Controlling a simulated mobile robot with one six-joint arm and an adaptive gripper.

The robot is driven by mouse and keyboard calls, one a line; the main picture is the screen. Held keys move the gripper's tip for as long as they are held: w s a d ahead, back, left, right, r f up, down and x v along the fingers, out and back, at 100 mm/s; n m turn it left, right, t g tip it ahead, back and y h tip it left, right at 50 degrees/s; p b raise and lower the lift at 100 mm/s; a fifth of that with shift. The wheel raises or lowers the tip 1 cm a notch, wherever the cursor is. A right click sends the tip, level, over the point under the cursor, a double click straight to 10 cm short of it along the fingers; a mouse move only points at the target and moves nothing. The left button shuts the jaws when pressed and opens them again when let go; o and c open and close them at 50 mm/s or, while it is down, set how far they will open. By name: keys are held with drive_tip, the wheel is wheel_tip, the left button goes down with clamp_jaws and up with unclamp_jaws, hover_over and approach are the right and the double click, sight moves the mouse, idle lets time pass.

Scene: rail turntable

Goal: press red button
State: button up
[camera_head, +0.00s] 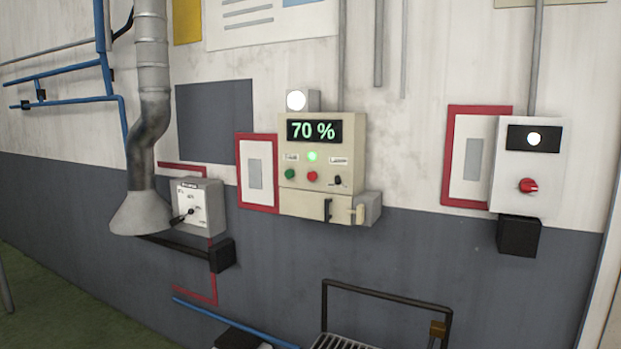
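A beige control box (345,124) is mounted on the wall in the middle of the head view. Its dark display (314,131) reads 70 % in green. The red button (312,176) sits on the box's lower front, between a green button (290,174) on its left and a small black switch (337,181) on its right. A green lamp (312,156) glows just above the red button. My gripper is not in view.
A grey switch box (199,205) with a black lever and a duct hood (143,212) are at left. A white box (550,170) with a red knob (528,186) is at right. A dark metal frame (385,294) stands below the beige box.

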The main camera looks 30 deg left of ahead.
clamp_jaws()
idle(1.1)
